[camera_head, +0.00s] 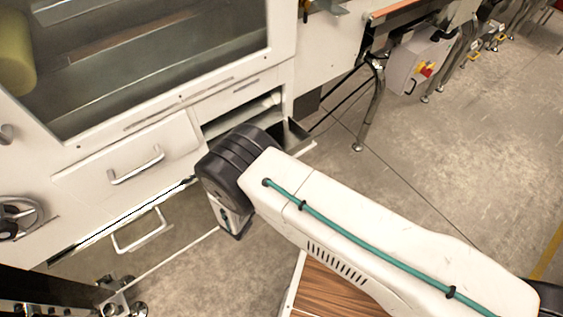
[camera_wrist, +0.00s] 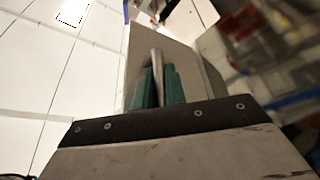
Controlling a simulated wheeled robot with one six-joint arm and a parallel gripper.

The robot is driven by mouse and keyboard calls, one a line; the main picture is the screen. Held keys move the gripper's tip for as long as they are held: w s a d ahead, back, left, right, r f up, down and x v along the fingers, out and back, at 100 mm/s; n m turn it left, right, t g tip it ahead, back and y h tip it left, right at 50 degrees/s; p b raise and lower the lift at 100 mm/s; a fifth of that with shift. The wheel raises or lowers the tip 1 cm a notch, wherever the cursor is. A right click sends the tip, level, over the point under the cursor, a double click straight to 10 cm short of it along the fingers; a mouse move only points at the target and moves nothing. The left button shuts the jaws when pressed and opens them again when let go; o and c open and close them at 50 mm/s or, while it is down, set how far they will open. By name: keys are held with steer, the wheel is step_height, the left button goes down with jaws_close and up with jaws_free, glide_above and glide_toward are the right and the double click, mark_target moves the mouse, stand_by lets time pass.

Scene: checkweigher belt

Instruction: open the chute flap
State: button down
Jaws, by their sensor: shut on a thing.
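In the wrist view my gripper (camera_wrist: 160,80) has its two green fingers closed around a thin metal handle bar (camera_wrist: 157,58). The bar stands in front of a plain beige panel (camera_wrist: 140,48), which looks like the chute flap. In the head view my arm reaches from the lower right to the white machine, and its black wrist hides the fingers, the held handle and most of the panel. How far the flap stands open cannot be told.
The white machine has a drawer front with a handle (camera_head: 137,168), a lower handle (camera_head: 140,232) and an open compartment (camera_head: 240,108). A handwheel (camera_head: 18,218) is at left. A grey control box (camera_head: 420,62) stands at the back. Concrete floor (camera_head: 450,140) at right is clear.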

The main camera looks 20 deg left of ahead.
steer(key=shift+w+a+f+m+h, duration=0.15)
steer(key=shift+f+m+h, duration=0.1)
steer(key=shift+f+m, duration=0.15)
steer(key=shift+w+a+f+m+h, duration=0.1)
steer(key=shift+f+m+h, duration=0.2)
steer(key=shift+m, duration=0.2)
steer(key=c, duration=1.7)
jaws_free()
steer(key=shift+s+f, duration=0.1)
steer(key=v, duration=0.7)
steer(key=shift+s+f, duration=0.15)
steer(key=shift+s, duration=0.1)
steer(key=shift+s+a, duration=0.1)
